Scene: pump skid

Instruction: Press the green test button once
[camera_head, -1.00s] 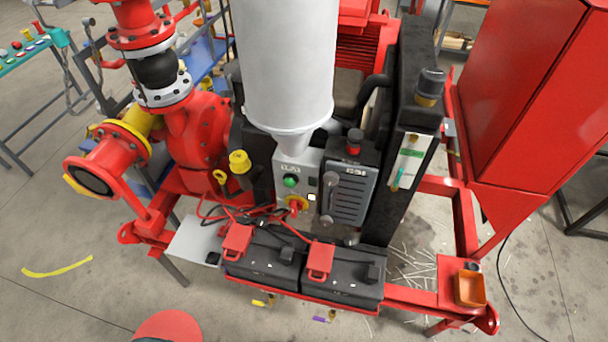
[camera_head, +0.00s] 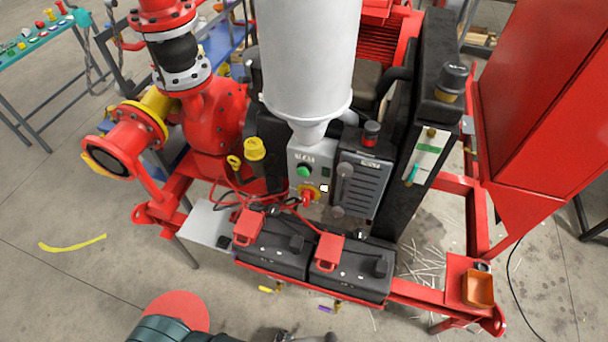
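The green test button (camera_head: 303,171) is a round green knob on the upper face of a light grey control box (camera_head: 314,158), below the large white cylinder. A red-and-yellow rotary switch (camera_head: 309,193) sits just below it, with a small white square beside it. Nothing covers the button and no gripper is near it. A dark arm of mine enters at the bottom edge, left of centre. What looks like part of my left gripper (camera_head: 290,337) shows at the bottom edge, mostly cut off, so its fingers cannot be read. My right gripper is not in view.
Two black batteries (camera_head: 270,250) with red terminal covers and cables stand in front of the control box. A dark grey vented panel (camera_head: 362,188) is right of it, and a yellow-capped fitting (camera_head: 255,149) left. The white cylinder (camera_head: 308,60) overhangs from above.

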